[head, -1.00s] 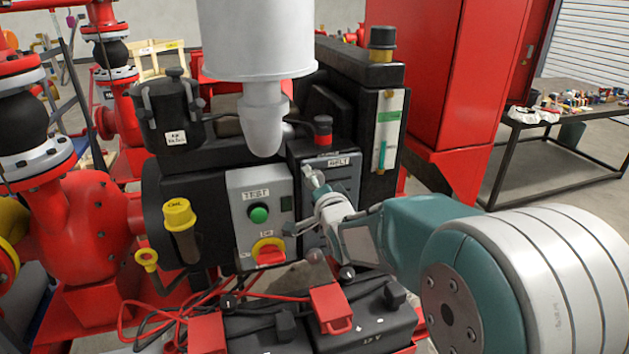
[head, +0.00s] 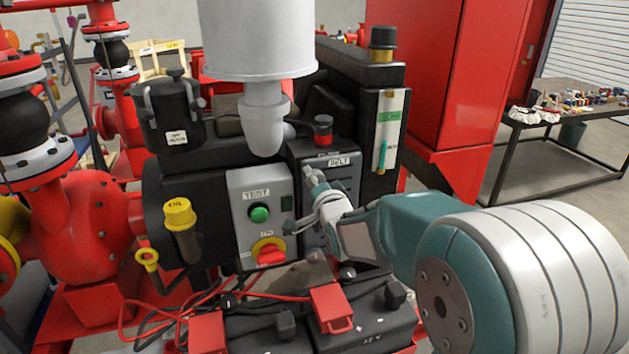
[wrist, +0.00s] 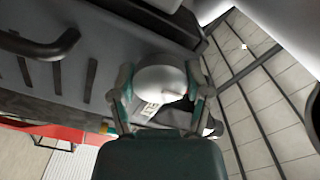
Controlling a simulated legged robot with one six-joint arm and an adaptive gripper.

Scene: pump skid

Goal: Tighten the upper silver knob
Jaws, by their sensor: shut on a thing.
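The upper silver knob (wrist: 160,82) is a pale, rounded shape between my two fingers in the wrist view. My gripper (wrist: 161,98) is shut on it, one finger at each side. In the head view my gripper (head: 312,200) reaches in from the right to the dark vented cover (head: 345,175) below the BELT label. My fingers and wrist hide most of the knob there. A small white label sits just below the knob in the wrist view.
Black batteries (head: 370,328) with red clamps lie below. A white cylinder (head: 257,40) hangs above. A red cabinet (head: 430,70) stands behind right.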

